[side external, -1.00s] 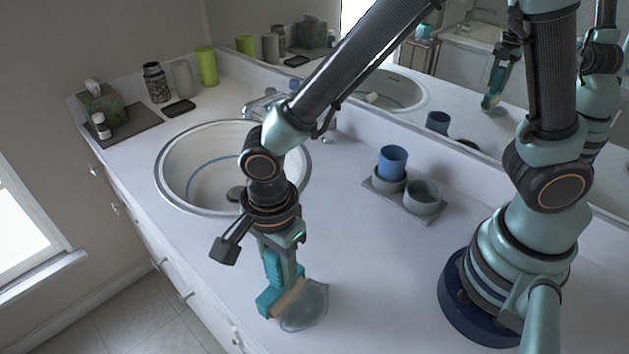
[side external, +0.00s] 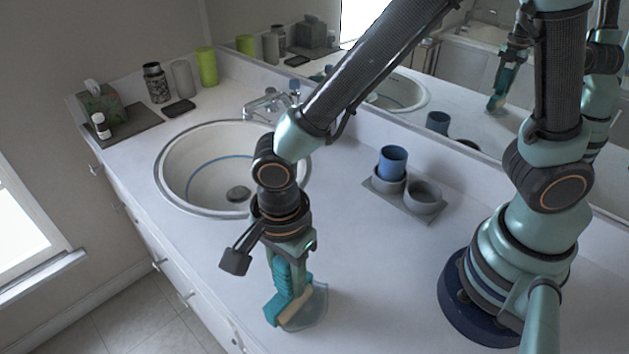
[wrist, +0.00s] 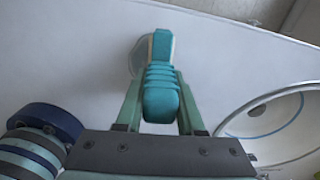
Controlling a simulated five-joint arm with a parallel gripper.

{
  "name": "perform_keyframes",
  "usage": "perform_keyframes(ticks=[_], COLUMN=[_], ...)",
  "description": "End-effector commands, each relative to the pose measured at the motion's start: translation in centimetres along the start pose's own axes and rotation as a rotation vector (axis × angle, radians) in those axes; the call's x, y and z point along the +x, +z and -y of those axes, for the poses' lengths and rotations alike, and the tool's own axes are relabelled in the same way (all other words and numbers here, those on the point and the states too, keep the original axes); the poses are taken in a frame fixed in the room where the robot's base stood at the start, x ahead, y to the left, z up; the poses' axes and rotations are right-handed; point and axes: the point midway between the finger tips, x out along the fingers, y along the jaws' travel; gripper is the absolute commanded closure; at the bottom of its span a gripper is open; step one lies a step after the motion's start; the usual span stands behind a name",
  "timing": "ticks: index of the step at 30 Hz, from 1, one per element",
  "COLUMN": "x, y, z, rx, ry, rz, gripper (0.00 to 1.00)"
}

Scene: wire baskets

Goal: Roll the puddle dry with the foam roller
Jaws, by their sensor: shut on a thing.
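The foam roller has a ribbed teal handle and teal body (side external: 275,309) with a tan foam strip (side external: 296,304); in the wrist view its teal handle (wrist: 160,92) points away from me. My gripper (side external: 288,268) is shut on the handle and holds the roller low at the counter, tilted. The puddle (side external: 317,306) is a clear, greyish patch on the white counter. The foam edge overlaps its left part and hides some of it. In the wrist view the puddle (wrist: 137,56) shows at the left of the roller's far end. Whether the foam touches the counter is hard to tell.
The sink (side external: 172,203) lies behind and left of my gripper. A grey tray (side external: 428,214) with a blue cup (side external: 392,162) and grey cups stands at the right. Bottles, a tissue box (side external: 102,103) and a green cylinder (side external: 207,67) stand far left. Counter between puddle and tray is clear.

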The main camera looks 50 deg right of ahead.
Motion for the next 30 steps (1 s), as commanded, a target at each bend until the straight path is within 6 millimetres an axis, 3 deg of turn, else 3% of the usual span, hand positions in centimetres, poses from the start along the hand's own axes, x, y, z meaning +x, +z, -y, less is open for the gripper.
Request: perform_keyframes(ticks=[6,19,30], x=[0.0,0.0,0.0], y=[0.1,0.1,0.4], z=[-1.4,-1.9,-4.8], rx=[-0.001,0.000,-0.002], ry=[0.001,0.001,0.002], rz=[-0.001,-0.001,-0.001], gripper=[1.00,1.00,1.00])
